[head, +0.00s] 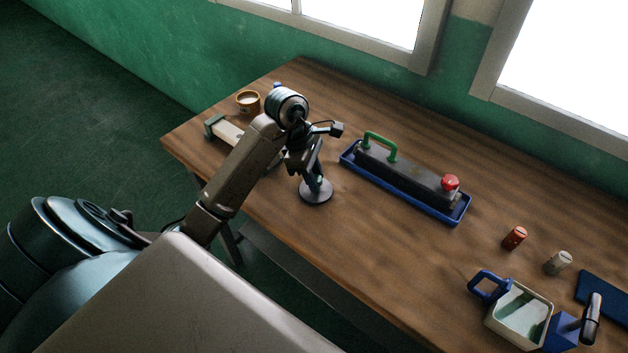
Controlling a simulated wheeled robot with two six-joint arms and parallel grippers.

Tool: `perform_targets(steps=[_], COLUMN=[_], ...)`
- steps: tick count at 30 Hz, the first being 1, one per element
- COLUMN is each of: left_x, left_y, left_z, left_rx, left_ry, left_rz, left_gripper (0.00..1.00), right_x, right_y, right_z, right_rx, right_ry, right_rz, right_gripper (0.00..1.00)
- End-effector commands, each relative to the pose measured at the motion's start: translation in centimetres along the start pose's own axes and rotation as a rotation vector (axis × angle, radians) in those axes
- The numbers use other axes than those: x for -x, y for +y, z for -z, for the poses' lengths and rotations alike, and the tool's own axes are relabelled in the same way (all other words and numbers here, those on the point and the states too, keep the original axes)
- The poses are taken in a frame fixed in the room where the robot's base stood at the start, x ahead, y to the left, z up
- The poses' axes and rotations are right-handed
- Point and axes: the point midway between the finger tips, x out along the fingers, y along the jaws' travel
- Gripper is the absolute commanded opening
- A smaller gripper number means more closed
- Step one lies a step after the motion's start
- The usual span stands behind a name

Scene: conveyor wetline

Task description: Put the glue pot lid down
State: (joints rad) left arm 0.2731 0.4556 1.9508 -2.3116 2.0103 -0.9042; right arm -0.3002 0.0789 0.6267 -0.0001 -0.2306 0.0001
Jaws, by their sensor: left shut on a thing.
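My left gripper (312,172) is shut on the glue pot lid (316,193), a round, flat grey disc, gripped from above near its middle. The lid is level, low over or on the wooden table (400,255) near its front edge; I cannot tell if it touches. A small orange-brown pot (246,108) with a pale inside stands open at the table's far left end, behind my left arm. It looks like the glue pot. My right gripper is not in view.
Right of the lid is a blue tray (433,210) holding a dark block with a green handle (380,136) and red knob (450,183). A pale board (226,132) lies left. Red (514,238) and grey (558,263) cylinders and an open container (519,313) stand right. The middle front is clear.

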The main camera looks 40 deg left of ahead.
Motion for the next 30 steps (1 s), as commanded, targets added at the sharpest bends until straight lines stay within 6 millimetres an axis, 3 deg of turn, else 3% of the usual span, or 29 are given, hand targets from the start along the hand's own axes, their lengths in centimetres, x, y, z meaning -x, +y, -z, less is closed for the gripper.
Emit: perform_targets(steps=[11,12,15,25,30], left_x=[-0.4,-0.2,-0.2,0.1,2.7], left_y=[0.0,0.0,0.0,0.0,0.1], left_z=[0.1,0.1,0.1,0.0,-0.1], left_rx=[0.000,0.000,0.000,0.000,-0.001], left_ry=[0.000,0.000,0.000,0.000,0.003], left_rz=[-0.001,-0.001,-0.001,-0.001,-0.003], left_gripper=[0.00,0.34,0.49,0.49,0.49], right_x=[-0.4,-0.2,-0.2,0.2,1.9], right_y=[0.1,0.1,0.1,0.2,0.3], right_z=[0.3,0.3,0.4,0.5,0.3], right_rx=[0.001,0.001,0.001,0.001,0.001], right_ry=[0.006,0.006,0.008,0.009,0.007], right_rz=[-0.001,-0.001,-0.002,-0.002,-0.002], right_gripper=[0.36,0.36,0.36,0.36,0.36])
